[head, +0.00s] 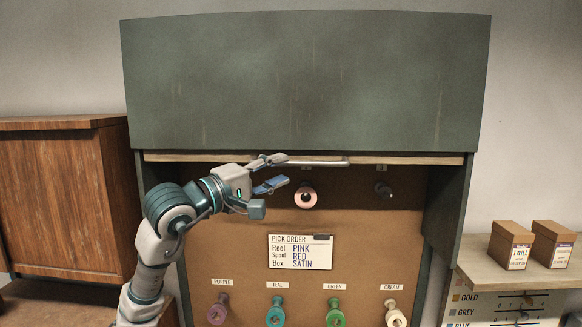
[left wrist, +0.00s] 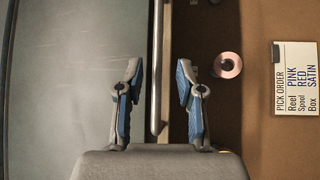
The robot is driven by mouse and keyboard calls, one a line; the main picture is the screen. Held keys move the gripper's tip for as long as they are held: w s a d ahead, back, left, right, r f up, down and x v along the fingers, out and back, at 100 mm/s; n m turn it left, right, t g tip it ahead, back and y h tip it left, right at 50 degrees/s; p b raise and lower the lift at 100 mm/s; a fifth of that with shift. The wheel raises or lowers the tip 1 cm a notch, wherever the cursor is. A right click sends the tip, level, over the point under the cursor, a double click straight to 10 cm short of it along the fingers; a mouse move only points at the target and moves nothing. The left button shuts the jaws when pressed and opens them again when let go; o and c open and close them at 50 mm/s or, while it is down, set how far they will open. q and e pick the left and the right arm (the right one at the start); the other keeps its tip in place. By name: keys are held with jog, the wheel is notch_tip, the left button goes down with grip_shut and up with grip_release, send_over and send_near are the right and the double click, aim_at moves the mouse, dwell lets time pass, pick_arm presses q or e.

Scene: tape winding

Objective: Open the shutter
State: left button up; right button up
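The grey-green shutter (head: 310,80) covers the upper part of the cabinet. Its wooden bottom strip (head: 410,160) carries a horizontal metal handle bar (head: 325,163). Below it the brown back board lies open to view. My left gripper (head: 270,174) is at the handle's left end, with its fingers spread and nothing gripped. In the left wrist view the handle bar (left wrist: 156,70) runs between the two open fingers of the left gripper (left wrist: 160,95), apart from both. The shutter (left wrist: 85,70) fills the left there. My right gripper is not in view.
A pink reel (head: 306,196) hangs on the board above the pick order card (head: 300,252). Several coloured spools, such as the teal one (head: 275,311), sit below. A wooden cabinet (head: 60,200) stands left; two brown boxes (head: 510,244) (head: 553,243) sit on a shelf at right.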

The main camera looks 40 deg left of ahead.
pick_arm(q)
jog(key=a+v, duration=0.1)
jog(key=v, duration=0.6)
jog(key=shift+w+d, duration=0.15)
jog(key=shift+d, duration=0.25)
